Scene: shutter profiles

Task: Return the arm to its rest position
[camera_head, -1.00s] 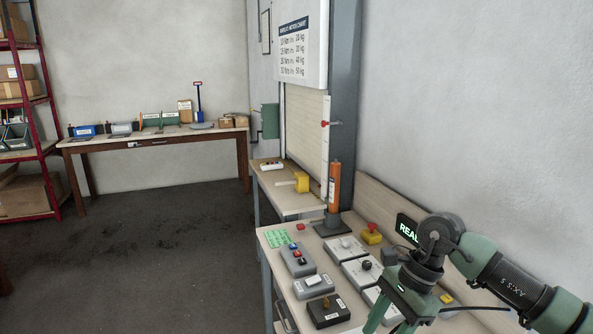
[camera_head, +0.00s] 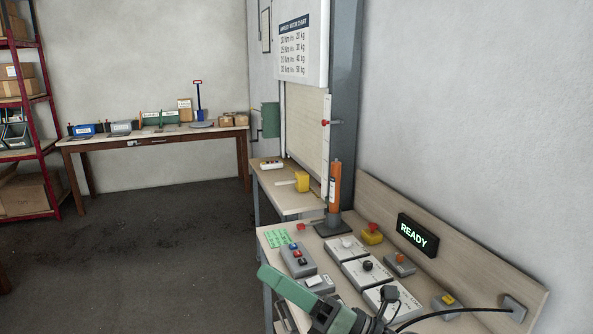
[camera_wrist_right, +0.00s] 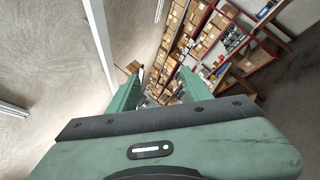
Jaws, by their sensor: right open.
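My right gripper (camera_head: 270,277) is at the bottom of the head view, in front of the near workbench (camera_head: 268,238). Its green finger points up and left, and the arm behind it runs out at the bottom edge. In the right wrist view both green fingers of the right gripper (camera_wrist_right: 154,88) stand apart with nothing between them. That wrist camera looks past them at shelving with boxes (camera_wrist_right: 185,50). The gripper covers part of the bench's front boxes. My left gripper is not in view.
The bench holds grey control boxes (camera_head: 298,259), a yellow box with a red button (camera_head: 372,233), an orange post (camera_head: 334,187) and a READY display (camera_head: 418,235). A black cable (camera_head: 450,310) crosses the front right. Open floor (camera_head: 160,245) lies left.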

